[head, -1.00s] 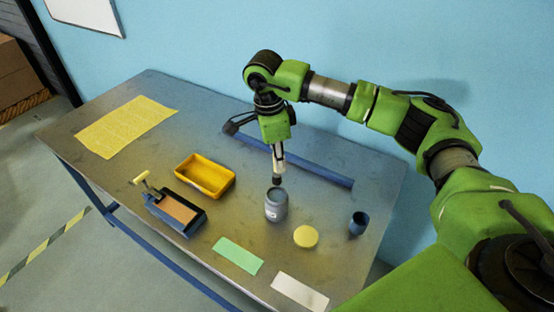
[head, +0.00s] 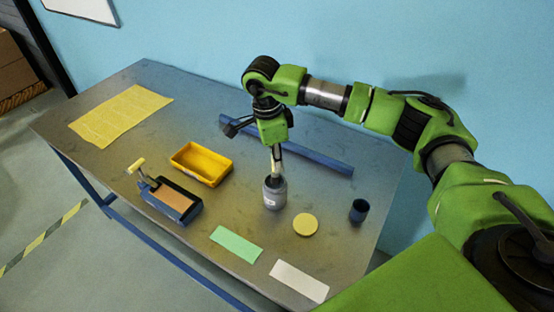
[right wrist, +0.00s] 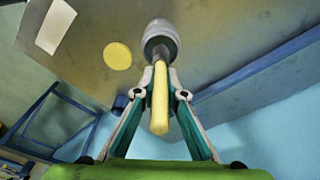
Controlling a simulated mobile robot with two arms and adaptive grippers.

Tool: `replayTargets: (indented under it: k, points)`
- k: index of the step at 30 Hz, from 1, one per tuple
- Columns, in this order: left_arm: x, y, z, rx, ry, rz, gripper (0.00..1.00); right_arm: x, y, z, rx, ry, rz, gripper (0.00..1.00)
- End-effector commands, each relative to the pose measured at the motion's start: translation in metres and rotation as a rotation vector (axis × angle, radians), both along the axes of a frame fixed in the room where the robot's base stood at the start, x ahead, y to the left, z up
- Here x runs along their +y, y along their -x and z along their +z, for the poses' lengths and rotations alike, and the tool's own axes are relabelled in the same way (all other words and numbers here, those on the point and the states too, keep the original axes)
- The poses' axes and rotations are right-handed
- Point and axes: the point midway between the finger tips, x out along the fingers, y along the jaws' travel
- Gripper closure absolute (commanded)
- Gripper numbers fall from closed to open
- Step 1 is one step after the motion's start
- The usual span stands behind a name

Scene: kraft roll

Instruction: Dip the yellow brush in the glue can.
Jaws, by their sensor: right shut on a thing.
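The yellow brush (right wrist: 159,100) is held upright, its yellow handle between the fingers of my right gripper (head: 276,152), which is shut on it. The grey glue can (head: 274,197) stands open on the table directly below the gripper. The brush's dark lower end is at the can's mouth and seems to reach inside; how deep is hidden. In the right wrist view the handle runs down to the can (right wrist: 160,37), which covers the brush tip. My left gripper is not in view.
A round yellow disc (head: 305,224) and a dark blue cup (head: 359,210) stand right of the can. A green card (head: 236,244), white card (head: 299,281), yellow tray (head: 201,164) and blue dispenser-like thing (head: 171,199) lie around. A blue bar (head: 318,158) lies behind.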

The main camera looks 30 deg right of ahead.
Motion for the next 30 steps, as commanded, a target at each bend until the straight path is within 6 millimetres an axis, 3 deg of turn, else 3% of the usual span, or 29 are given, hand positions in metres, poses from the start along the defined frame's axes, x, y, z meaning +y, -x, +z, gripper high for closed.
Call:
replayTargets:
  k: [30]
  points:
    - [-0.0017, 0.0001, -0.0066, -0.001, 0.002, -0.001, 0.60, -0.0002, 0.0000, -0.0079, 0.000, 0.000, 0.000, 1.00]
